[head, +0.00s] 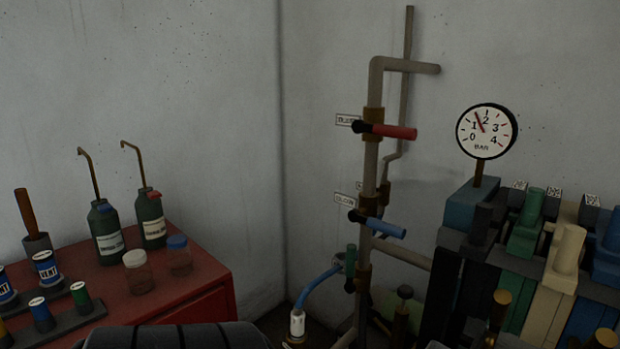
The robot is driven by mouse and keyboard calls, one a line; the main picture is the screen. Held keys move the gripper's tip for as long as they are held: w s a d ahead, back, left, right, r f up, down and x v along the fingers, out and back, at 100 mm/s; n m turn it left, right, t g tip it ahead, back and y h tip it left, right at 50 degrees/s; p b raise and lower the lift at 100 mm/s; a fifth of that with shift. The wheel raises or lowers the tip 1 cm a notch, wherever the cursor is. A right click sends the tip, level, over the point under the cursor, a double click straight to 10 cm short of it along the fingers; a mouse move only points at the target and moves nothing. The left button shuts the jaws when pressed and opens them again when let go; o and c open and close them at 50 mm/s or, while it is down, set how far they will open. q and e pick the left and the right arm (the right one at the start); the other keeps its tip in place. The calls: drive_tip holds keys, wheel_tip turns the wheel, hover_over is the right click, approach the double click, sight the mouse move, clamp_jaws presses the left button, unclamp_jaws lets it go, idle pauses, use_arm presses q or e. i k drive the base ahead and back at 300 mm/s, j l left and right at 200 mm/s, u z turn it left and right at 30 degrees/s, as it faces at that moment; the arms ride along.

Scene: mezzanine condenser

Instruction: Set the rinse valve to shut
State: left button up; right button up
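A vertical grey pipe (371,165) with brass fittings stands at the corner and carries three lever valves. The top valve has a red lever (393,131) lying roughly level, pointing right. The middle valve has a blue lever (385,228) pointing right and slightly down. The low valve has a green lever (350,261) standing upright, beside a blue hose (320,285). White labels sit by the upper two valves, too small to read surely. A third label is mostly hidden behind the pipe. I cannot tell which valve is the rinse valve. Neither gripper is in view.
A pressure gauge (487,131) stands right of the pipe, its needle between 1 and 2. A bank of coloured levers (525,236) fills the right. A red cabinet (208,287) at left bears bottles, jars and cans. A ribbed dark shape crosses the bottom left.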

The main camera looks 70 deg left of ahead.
sight(381, 163)
drive_tip(key=j+u, duration=0.1)
drive_tip(key=u, duration=1.65)
drive_tip(key=i+j+z, duration=0.25)
drive_tip(key=i, duration=0.2)
drive_tip(key=i+j+z, duration=0.3)
drive_tip(key=i+j, duration=0.1)
drive_tip(key=i, duration=0.05)
